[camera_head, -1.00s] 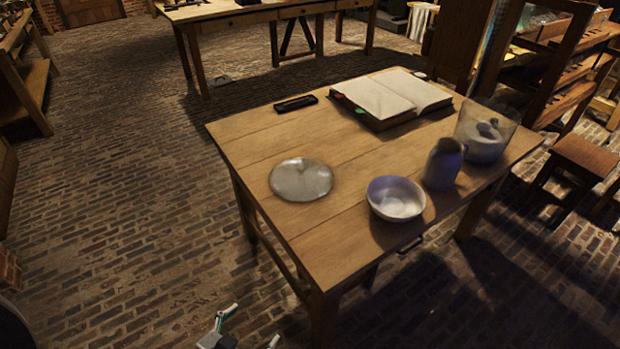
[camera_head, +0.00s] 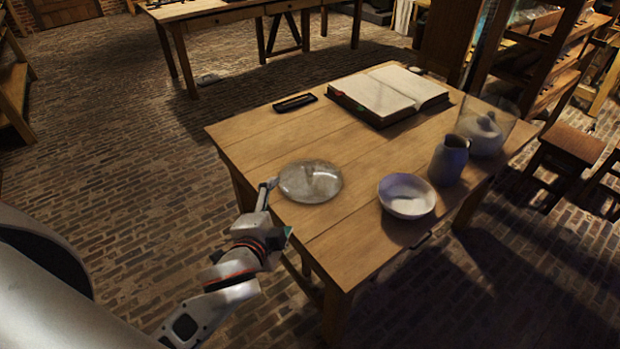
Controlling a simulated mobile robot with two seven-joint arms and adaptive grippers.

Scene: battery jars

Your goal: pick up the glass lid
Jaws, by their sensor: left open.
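The glass lid (camera_head: 311,181) is a round, clear, shallow disc lying on the wooden table (camera_head: 340,240) near its left edge. My left gripper (camera_head: 278,208) is at the table's left edge, just left of and below the lid in the head view. One finger reaches up close beside the lid's left rim; I cannot tell whether it touches. The gripper is open and holds nothing that I can see. My right gripper is not in view.
A white bowl (camera_head: 407,196), a grey jug (camera_head: 449,160) and a glass jar (camera_head: 487,130) stand right of the lid. An open book (camera_head: 388,96) and a dark tray (camera_head: 295,102) lie farther back. The tabletop between lid and book is clear.

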